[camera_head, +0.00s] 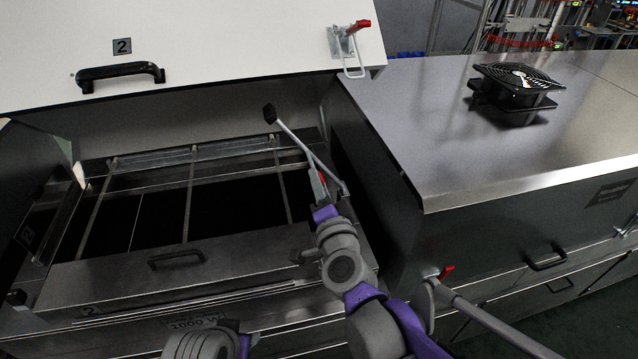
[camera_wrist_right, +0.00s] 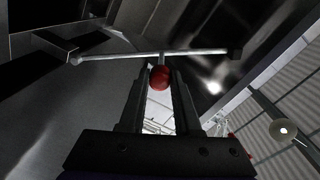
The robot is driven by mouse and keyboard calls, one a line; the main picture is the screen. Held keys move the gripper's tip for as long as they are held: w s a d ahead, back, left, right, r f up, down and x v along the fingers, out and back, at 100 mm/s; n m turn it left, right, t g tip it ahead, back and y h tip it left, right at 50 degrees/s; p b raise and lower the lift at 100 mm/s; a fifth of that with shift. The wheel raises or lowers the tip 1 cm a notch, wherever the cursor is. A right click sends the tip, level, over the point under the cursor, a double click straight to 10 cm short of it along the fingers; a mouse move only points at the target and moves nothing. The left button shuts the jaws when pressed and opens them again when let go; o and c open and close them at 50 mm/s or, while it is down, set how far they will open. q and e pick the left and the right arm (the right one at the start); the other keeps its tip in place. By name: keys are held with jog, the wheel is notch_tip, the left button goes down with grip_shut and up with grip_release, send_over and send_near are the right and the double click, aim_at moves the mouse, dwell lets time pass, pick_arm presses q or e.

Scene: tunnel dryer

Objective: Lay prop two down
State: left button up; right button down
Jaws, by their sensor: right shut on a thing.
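Prop two (camera_head: 290,133) is a thin grey rod with a black tip, slanting up and left over the right part of the open bay. Its lower end is by the bay's right side. My right gripper (camera_head: 320,190) is shut on the prop's red knob, which shows between the fingers in the right wrist view (camera_wrist_right: 160,78); there the rod (camera_wrist_right: 195,52) runs crosswise beyond the fingertips. The white lid (camera_head: 220,40), marked 2, stands raised above the bay. I cannot tell whether the black tip touches it. My left gripper is not in view.
The bay holds a metal frame with cross bars (camera_head: 188,200) and a front panel with a black handle (camera_head: 175,258). To the right is a closed steel top (camera_head: 460,130) bearing a black fan (camera_head: 513,92). A red-tipped lever (camera_head: 446,272) stands on the front.

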jog(key=c, duration=0.6)
grip_release()
jog(key=shift+s, duration=0.1)
jog(key=b+v, duration=0.1)
jog(key=v, duration=0.9)
jog(key=shift+s, duration=0.35)
jog(key=s+d+f+n+g+h, duration=0.2)
jog(key=s+d+f+n+g, duration=0.2)
jog(key=s+d+f, duration=0.3)
jog(key=s+d+f+n+g+h, duration=0.3)
jog(key=s+d+f+n+g, duration=0.2)
jog(key=d+f, duration=0.6)
notch_tip(320, 180, down, 4)
jog(key=shift+s+d+f+g, duration=0.25)
jog(key=shift+s+d+g, duration=0.1)
jog(key=shift+s+g, duration=0.8)
